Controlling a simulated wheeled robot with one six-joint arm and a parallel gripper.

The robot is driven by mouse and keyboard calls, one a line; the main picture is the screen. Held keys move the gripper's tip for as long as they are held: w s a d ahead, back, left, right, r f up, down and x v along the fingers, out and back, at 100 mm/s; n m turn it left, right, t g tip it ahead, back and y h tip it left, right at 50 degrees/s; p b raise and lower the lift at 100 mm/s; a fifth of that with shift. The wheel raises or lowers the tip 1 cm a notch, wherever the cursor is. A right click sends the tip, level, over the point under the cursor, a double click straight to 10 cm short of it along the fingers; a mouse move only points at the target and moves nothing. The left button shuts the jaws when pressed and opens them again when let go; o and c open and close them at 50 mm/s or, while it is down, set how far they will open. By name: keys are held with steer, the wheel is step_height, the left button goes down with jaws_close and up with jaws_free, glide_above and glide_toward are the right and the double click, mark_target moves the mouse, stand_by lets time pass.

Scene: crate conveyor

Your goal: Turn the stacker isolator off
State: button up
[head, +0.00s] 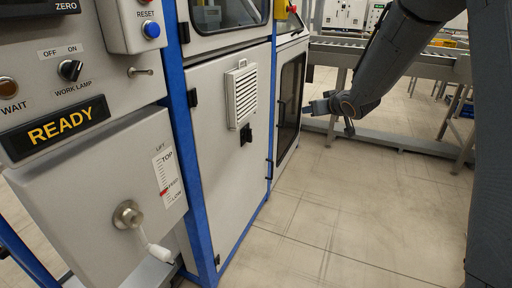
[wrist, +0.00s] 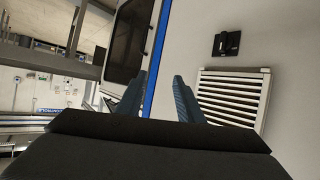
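My gripper (head: 316,105) hangs in the air in front of the dark-windowed door. In the wrist view my gripper (wrist: 158,98) has its two blue-grey fingers apart with nothing between them.
A control panel with a work lamp knob (head: 70,70), a READY display (head: 54,131) and a lift crank (head: 150,243) stands at left. A conveyor (head: 425,65) runs behind. Floor at right is clear.

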steer(key=w+a+f+n+y+b, duration=0.2)
steer(key=w+a+f+y+b, duration=0.15)
steer(key=w, duration=0.25)
steer(key=n+g+y+b, duration=0.6)
steer(key=n+y+b, duration=0.3)
steer(key=b, duration=0.5)
glide_toward(249, 135)
steer(key=m, duration=0.1)
steer(key=w+b+x, duration=0.1)
steer(key=x, duration=0.6)
steer(key=shift+r+y+b, duration=0.3)
steer(key=shift+y+b, duration=0.05)
steer(key=shift+b, duration=0.05)
jaws_close()
